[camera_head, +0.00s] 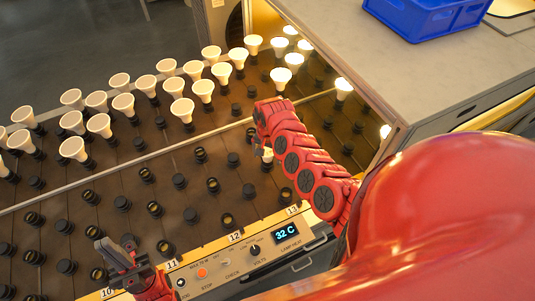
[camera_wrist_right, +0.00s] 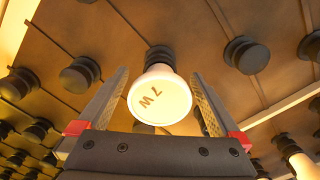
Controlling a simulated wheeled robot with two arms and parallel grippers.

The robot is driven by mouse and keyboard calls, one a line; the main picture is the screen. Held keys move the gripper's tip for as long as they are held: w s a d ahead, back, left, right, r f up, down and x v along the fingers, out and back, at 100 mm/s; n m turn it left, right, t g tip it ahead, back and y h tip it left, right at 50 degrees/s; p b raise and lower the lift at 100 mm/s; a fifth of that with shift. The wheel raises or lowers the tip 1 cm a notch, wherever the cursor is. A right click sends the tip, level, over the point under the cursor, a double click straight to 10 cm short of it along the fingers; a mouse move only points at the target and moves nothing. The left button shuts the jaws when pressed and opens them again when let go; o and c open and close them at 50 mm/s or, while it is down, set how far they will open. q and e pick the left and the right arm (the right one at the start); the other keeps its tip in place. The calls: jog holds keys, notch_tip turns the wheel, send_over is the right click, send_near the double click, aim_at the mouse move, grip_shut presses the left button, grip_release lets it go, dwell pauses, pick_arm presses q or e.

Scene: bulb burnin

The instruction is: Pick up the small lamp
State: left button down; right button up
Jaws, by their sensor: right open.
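In the head view a small pale lamp (camera_head: 267,155) shows beside my red right arm, and the right fingers are largely hidden there. My left gripper (camera_head: 118,257) is low at the left, over the front edge of the board near the control panel; its jaw opening is unclear.
Larger white lamps (camera_head: 123,104) stand in rows on the dark socket board (camera_head: 110,185), with many empty sockets nearer. A control panel (camera_head: 235,255) reading 32 C lies in front. A grey counter (camera_head: 370,60) with a blue crate (camera_head: 425,18) is at right.

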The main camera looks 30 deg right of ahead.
jog(key=shift+c, duration=0.2)
jog(key=c, duration=1.3)
jog(key=shift+r, duration=0.15)
